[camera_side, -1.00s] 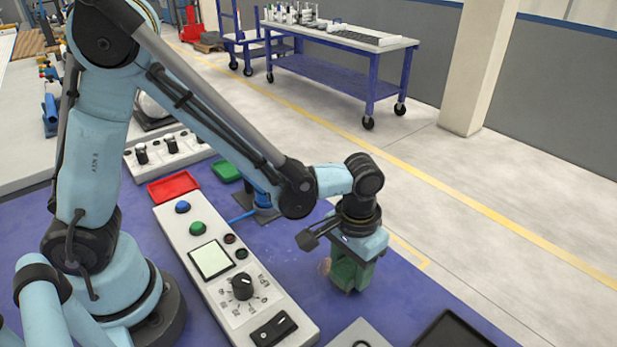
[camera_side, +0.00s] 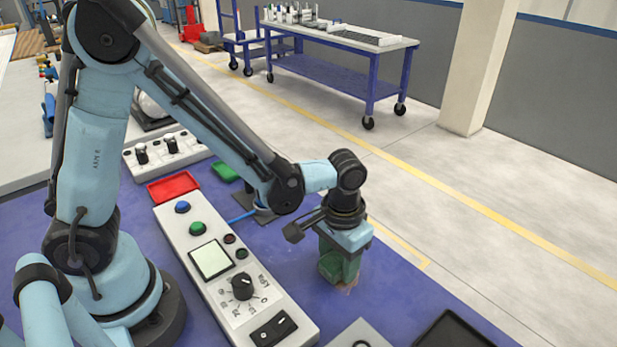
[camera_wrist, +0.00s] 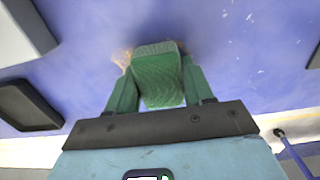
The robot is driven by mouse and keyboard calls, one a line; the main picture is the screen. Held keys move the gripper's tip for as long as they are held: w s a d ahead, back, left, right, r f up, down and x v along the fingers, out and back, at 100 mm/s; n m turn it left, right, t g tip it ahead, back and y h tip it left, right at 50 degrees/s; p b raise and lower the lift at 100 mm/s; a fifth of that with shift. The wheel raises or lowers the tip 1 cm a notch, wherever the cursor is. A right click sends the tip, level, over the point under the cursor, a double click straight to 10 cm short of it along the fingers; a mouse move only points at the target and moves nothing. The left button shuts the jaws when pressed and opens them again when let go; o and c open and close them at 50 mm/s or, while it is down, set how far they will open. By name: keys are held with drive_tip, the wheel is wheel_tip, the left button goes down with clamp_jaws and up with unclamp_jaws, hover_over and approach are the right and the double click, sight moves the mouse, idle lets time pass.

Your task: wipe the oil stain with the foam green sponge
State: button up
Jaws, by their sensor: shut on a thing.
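The foam green sponge (camera_wrist: 158,80) is a ribbed green block held between the two green fingers of my gripper (camera_wrist: 158,70). In the side view my gripper (camera_side: 338,268) points down at the blue table top, and the sponge is hard to tell from the fingers. The sponge is low at the table; I cannot tell for certain whether it touches. The oil stain (camera_wrist: 122,58) is a brownish patch beside the sponge's upper left corner in the wrist view. In the side view a bit of the stain (camera_side: 349,288) shows at the lower right of the fingers.
A long control panel (camera_side: 190,237) with buttons and a knob lies left of my gripper. A black tray (camera_side: 453,331) and a grey box (camera_side: 362,337) are at the front. A red tray (camera_side: 173,187) and a green tray (camera_side: 225,171) lie farther back.

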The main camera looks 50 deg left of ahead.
sight(361, 291)
drive_tip(key=shift+a+r, duration=0.3)
drive_tip(key=shift+a, duration=0.3)
drive_tip(key=shift+a+f, duration=0.25)
drive_tip(key=shift+a, duration=0.05)
drive_tip(key=shift+a+r, duration=0.25)
drive_tip(key=shift+a, duration=0.55)
drive_tip(key=shift+a+f, duration=0.25)
drive_tip(key=shift+a, duration=0.1)
drive_tip(key=shift+d+r, duration=0.1)
drive_tip(key=shift+r, duration=0.2)
drive_tip(key=shift+d+f, duration=0.1)
drive_tip(key=shift+d, duration=4.85)
wheel_tip(361, 291, up, 8)
drive_tip(key=shift+a+f, duration=0.15)
